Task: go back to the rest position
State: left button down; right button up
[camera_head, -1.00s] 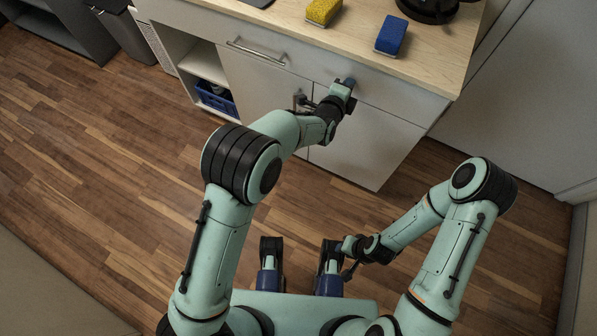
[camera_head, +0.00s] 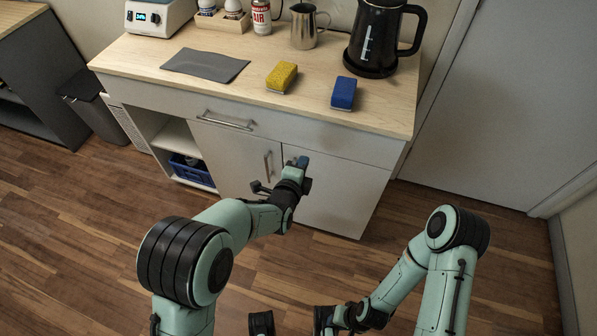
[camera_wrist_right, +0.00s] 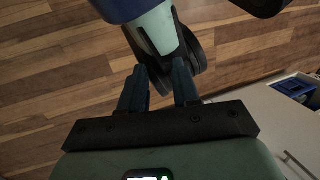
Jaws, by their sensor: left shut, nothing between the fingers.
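My left gripper (camera_head: 303,162) is shut and empty. It shows in front of the cabinet doors, just right of the upright door handle (camera_head: 268,166); whether it touches the cabinet front I cannot tell. My left arm is bent and reaches forward. My right arm is folded, with its forearm pointing inward at the bottom of the head view. In the right wrist view my right gripper (camera_wrist_right: 159,68) has its two blue-grey fingers apart. Part of my own body shows beyond them; I see no object held.
The cabinet's wooden worktop (camera_head: 215,100) carries a yellow sponge (camera_head: 282,76), a blue sponge (camera_head: 343,93), a grey mat (camera_head: 205,65), a black kettle (camera_head: 373,40) and a metal jug (camera_head: 304,26). A blue crate (camera_head: 192,171) sits in the open shelf.

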pick_arm(q)
jog(key=shift+v, duration=1.75)
pick_arm(e)
jog(key=shift+s+a+r, duration=0.2)
jog(key=shift+s+r, duration=0.15)
jog(key=shift+s, duration=0.15)
